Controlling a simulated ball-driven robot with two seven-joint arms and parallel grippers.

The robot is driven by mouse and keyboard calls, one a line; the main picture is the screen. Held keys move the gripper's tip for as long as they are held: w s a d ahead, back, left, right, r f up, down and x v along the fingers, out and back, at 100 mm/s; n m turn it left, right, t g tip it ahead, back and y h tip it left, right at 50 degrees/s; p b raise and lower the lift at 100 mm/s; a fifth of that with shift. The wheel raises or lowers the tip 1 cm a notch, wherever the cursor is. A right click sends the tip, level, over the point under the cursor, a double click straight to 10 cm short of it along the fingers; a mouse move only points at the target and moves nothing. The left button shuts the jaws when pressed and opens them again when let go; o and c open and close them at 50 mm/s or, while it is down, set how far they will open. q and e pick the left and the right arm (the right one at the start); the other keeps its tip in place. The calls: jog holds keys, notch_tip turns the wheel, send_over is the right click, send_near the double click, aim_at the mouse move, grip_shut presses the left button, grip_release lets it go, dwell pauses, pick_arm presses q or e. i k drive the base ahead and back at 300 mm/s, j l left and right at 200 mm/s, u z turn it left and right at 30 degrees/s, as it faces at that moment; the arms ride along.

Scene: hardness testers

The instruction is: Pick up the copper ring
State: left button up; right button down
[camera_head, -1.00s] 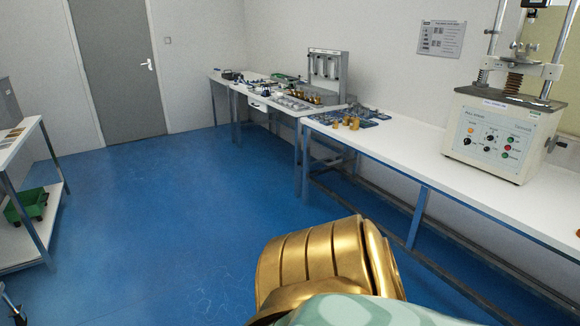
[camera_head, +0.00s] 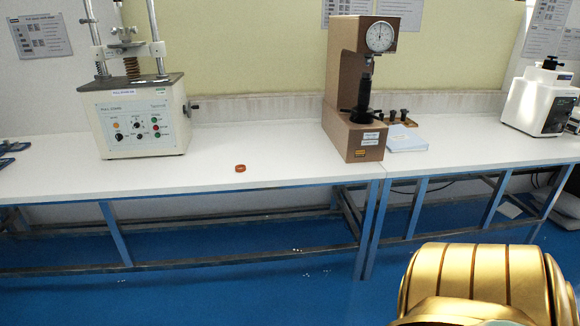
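A small copper-orange ring (camera_head: 240,168) lies on the white bench top (camera_head: 265,150), near its front edge. It sits between the cream testing machine on the left and the brown hardness tester on the right. Nothing covers it. A gold-coloured rounded part of my own body fills the lower right corner, well apart from the ring. Neither of my grippers shows in this view.
The cream machine (camera_head: 140,118) stands left of the ring, and the brown tester (camera_head: 350,90) with a dial stands right. A booklet (camera_head: 406,139) and a white device (camera_head: 540,100) are farther right. Bench around the ring is clear. Blue floor (camera_head: 250,255) lies in front.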

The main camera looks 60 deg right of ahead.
aim_at(244, 169)
jog(key=z, duration=1.45)
jog(key=i+j+z, duration=0.15)
jog(key=i, duration=0.3)
